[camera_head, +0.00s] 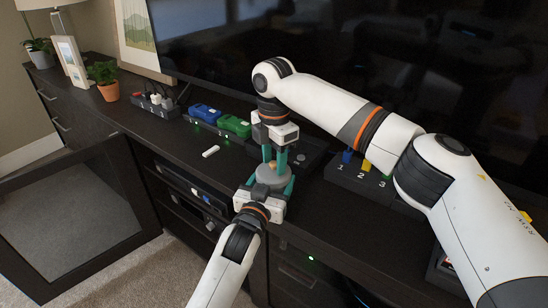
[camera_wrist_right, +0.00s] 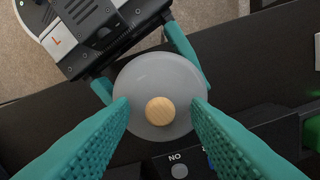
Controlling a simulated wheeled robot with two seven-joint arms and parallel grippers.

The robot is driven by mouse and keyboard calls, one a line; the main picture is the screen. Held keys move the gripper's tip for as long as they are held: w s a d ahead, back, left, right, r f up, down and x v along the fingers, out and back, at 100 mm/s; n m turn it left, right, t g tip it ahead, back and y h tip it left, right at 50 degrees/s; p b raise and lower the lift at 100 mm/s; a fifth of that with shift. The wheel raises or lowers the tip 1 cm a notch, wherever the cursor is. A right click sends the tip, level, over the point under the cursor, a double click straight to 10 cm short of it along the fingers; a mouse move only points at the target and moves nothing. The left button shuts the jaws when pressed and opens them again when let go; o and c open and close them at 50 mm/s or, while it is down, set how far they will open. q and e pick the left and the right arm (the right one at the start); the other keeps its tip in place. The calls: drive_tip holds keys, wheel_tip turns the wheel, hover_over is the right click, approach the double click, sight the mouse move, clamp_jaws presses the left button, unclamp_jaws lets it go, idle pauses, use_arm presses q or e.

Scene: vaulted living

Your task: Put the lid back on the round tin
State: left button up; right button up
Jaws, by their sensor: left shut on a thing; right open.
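A grey round lid (camera_head: 268,176) with a wooden knob (camera_head: 272,164) is over the front edge of the dark cabinet top. It also shows from above in the right wrist view (camera_wrist_right: 140,80), with its knob (camera_wrist_right: 160,111). My left gripper (camera_head: 269,186) comes from below, and its teal fingers are shut around the grey round thing's sides. My right gripper (camera_head: 274,156) points down over the lid, open. In the right wrist view its fingers (camera_wrist_right: 160,104) stand on either side of the knob, apart from it. Whether the tin is under the lid is hidden.
A blue toy car (camera_head: 204,113) and a green one (camera_head: 234,126) stand on a tray behind. A white piece (camera_head: 210,151) lies on the cabinet top. A numbered tray (camera_head: 350,180) is at right. A power strip (camera_head: 153,101), potted plant (camera_head: 104,80) and open cabinet door (camera_head: 75,215) are at left.

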wheel_tip(320, 180, up, 12)
idle(0.5)
use_arm(q)
drive_tip(key=o, duration=1.5)
drive_tip(key=shift+c, duration=0.2)
drive_tip(key=p+v, duration=0.2)
drive_tip(key=v, duration=1)
use_arm(e)
drive_tip(key=shift+r, duration=0.9)
